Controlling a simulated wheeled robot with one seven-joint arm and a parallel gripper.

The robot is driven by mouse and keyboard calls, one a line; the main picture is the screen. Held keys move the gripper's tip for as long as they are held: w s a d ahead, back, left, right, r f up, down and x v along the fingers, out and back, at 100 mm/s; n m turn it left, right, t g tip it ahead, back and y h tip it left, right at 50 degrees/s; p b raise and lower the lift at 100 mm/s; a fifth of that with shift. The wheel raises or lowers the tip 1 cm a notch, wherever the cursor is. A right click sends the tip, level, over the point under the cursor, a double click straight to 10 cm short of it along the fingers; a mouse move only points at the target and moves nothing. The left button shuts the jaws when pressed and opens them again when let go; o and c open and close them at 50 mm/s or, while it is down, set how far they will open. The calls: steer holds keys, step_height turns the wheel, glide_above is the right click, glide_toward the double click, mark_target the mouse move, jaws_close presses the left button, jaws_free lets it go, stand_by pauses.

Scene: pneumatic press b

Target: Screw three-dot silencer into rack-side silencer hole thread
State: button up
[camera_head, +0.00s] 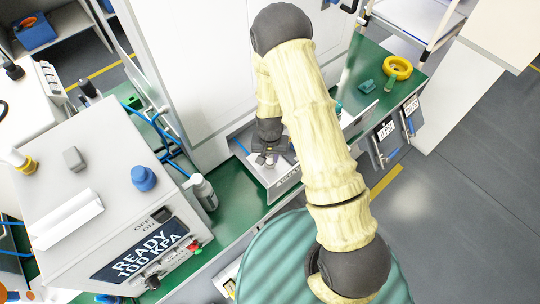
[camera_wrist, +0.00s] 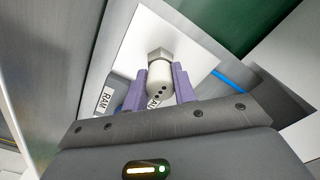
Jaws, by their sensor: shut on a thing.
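The three-dot silencer (camera_wrist: 159,72) is a pale cylinder with dark dots on its side and a metal hex collar at its far end. My gripper (camera_wrist: 161,84) has purple fingers on both sides of it and is shut on it. The hex end points at a white panel (camera_wrist: 200,62); the hole thread is hidden, and I cannot tell whether the silencer touches it. In the head view my gripper (camera_head: 268,157) is low beside the tall white cabinet, over a light housing (camera_head: 285,188) with lettering on its front.
A label reading RAM (camera_wrist: 105,100) is left of the fingers. The control box (camera_head: 100,205) shows READY 100 KPA, with a blue knob (camera_head: 143,178) on top. A grey bottle-like part (camera_head: 201,192) stands beside it. A yellow ring (camera_head: 397,67) lies on the green bench (camera_head: 345,85).

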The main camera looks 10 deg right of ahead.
steer(key=shift+m, duration=0.3)
steer(key=shift+m, duration=0.9)
steer(key=shift+m, duration=0.9)
steer(key=shift+p, duration=0.3)
steer(key=shift+m, duration=0.8)
steer(key=o, duration=0.5)
steer(key=shift+o, duration=0.2)
